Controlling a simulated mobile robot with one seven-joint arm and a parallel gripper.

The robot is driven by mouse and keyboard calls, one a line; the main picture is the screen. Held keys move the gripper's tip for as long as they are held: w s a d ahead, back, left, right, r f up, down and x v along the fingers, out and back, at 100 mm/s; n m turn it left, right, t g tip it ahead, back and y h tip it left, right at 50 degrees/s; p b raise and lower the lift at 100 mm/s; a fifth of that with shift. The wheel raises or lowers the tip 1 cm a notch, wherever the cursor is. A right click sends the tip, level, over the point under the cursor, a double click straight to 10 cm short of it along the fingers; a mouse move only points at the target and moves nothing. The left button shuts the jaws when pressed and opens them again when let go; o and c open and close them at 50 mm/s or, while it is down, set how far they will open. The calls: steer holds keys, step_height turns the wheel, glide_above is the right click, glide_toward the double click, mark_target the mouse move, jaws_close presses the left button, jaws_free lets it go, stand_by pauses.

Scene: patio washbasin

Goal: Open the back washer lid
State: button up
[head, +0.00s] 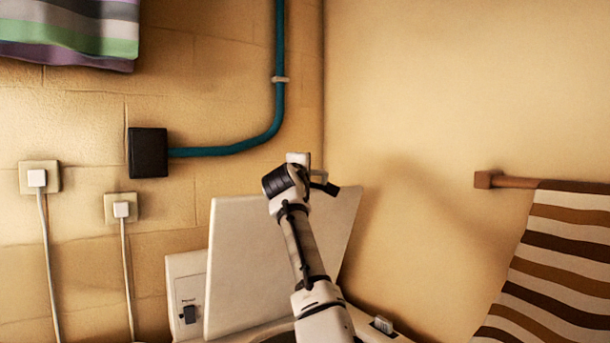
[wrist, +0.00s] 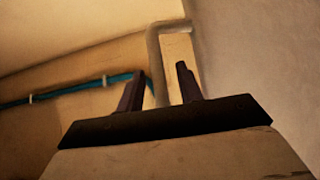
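The washer lid (head: 238,262) is a white panel in the head view. It stands raised, nearly upright, with the wall behind it. Part of the washer body (head: 183,268) shows to its left, with a small dark control. My arm crosses in front of the lid and hides its middle. My gripper (head: 328,184) is near the lid's upper right edge; I cannot tell whether it touches. In the wrist view, the two dark fingers of my gripper (wrist: 160,88) are apart with nothing held between them. The lid is not clearly identifiable in that view.
A teal pipe (head: 279,90) runs along the wall to a black box (head: 148,153). Plugged cords hang from two sockets (head: 39,177) at left. A striped towel (head: 550,265) hangs from a wooden rail (head: 510,182) at right. Another cloth (head: 70,35) hangs at upper left.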

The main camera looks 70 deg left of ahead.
steer(key=shift+s+d+f, duration=0.1)
steer(key=b+v, duration=0.9)
steer(key=v, duration=0.4)
steer(key=shift+d, duration=0.25)
steer(key=shift+s, duration=0.1)
